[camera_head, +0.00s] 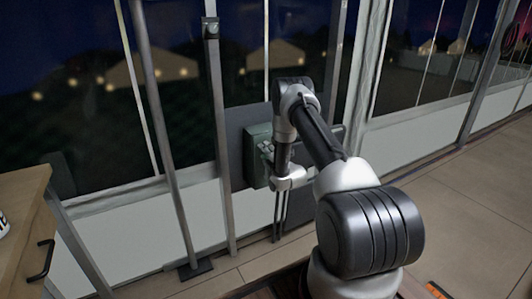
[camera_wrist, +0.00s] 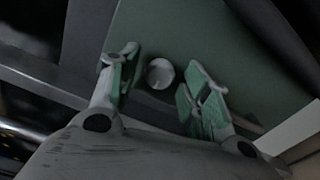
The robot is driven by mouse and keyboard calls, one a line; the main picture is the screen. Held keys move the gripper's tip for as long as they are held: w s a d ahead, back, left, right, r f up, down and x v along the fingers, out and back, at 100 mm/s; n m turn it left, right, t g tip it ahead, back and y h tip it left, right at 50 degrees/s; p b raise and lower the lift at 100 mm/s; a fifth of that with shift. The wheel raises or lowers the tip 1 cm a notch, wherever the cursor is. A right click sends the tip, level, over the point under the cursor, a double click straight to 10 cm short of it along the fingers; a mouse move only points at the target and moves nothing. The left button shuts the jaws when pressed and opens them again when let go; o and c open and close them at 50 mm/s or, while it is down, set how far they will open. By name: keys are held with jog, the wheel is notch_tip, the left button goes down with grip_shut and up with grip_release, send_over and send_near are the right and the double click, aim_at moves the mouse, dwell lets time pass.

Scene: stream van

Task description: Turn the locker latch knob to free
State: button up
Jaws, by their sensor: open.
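The locker (camera_head: 257,150) is a small green box on a dark panel in the middle of the head view, beside my arm. In the wrist view its green face (camera_wrist: 190,25) fills the upper middle. The latch knob (camera_wrist: 160,73) is a small round pale knob on that face. My gripper (camera_wrist: 158,80) is open, with one green-padded finger on each side of the knob. There is a gap between the knob and both fingers, and I see no contact. In the head view my gripper (camera_head: 267,150) is at the locker's front, and the knob cannot be made out there.
A wooden cabinet (camera_head: 20,210) with a black handle stands at the left. Thin metal posts (camera_head: 218,120) rise just left of the locker. Windows and a white lower wall (camera_head: 400,143) run behind.

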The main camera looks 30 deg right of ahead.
jog(key=shift+s, duration=0.1)
jog(key=s, duration=1.1)
jog(key=shift+s+d, duration=0.2)
jog(key=shift+s, duration=0.2)
